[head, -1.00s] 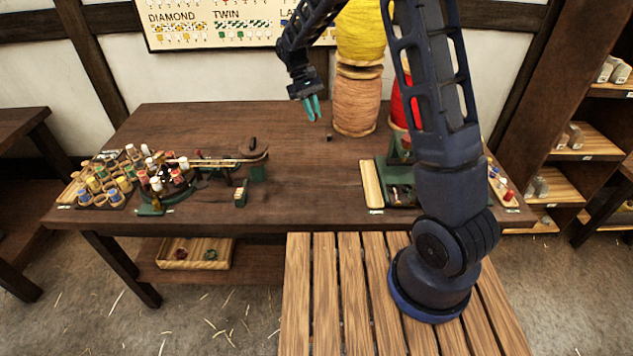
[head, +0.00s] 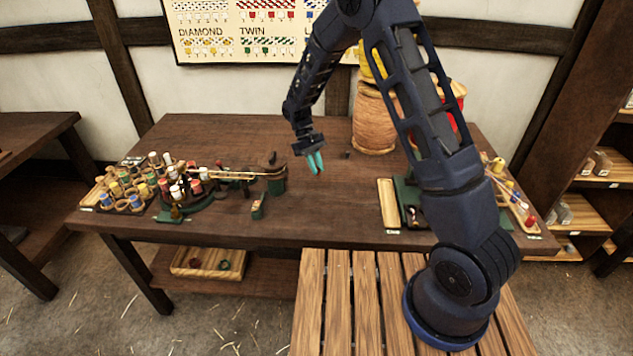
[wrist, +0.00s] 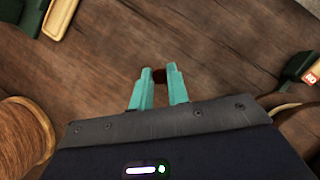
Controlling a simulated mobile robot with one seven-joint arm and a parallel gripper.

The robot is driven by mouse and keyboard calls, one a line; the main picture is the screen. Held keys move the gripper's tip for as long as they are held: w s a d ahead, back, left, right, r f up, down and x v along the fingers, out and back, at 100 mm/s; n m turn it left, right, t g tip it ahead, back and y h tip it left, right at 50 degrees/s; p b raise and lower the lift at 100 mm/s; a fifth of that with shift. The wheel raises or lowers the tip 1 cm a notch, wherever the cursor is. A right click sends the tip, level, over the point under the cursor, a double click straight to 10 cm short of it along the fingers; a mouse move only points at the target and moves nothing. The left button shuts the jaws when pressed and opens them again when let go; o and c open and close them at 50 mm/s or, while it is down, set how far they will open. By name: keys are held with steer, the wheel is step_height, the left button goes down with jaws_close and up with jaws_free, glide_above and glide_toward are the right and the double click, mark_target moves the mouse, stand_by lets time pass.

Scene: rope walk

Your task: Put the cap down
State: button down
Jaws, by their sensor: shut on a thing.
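My gripper (head: 315,162) hangs over the middle of the worktable (head: 330,205), fingers pointing down. In the wrist view its two teal fingers (wrist: 160,74) are close together, shut on a small dark reddish-brown piece (wrist: 159,76), which I take to be the cap. Only a little of the cap shows between the fingertips. In the head view the cap is too small or hidden to make out. The bare wood lies below the fingers; I cannot tell how large the gap is.
A rack of coloured bobbins (head: 125,190) and a green rope-making device (head: 190,205) stand left. Large spools (head: 375,118) stand behind, a green tray (head: 408,200) right. A small dark knob (head: 345,154) is on the table. The middle is mostly clear.

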steer(key=shift+f, duration=3.4)
steer(key=shift+f, duration=0.1)
steer(key=c, duration=1.4)
jaws_free()
steer(key=shift+o, duration=0.2)
steer(key=v, duration=1.2)
steer(key=d+r+m+t+y, duration=0.1)
steer(key=d+r+m+y, duration=0.1)
steer(key=d+r, duration=1.05)
steer(key=s+d+r+m+t+y, duration=0.25)
steer(key=s+d+r, duration=0.45)
steer(key=d+r, duration=0.4)
steer(key=s+d+r+m+t, duration=0.2)
steer(key=s+d, duration=0.5)
steer(key=s, duration=0.3)
steer(key=s+d+r+m+t, duration=0.2)
steer(key=s+d, duration=0.5)
steer(key=s, duration=0.4)
steer(key=shift+d+r+t, duration=0.4)
steer(key=shift+r+t, duration=0.1)
steer(key=shift+t, duration=0.25)
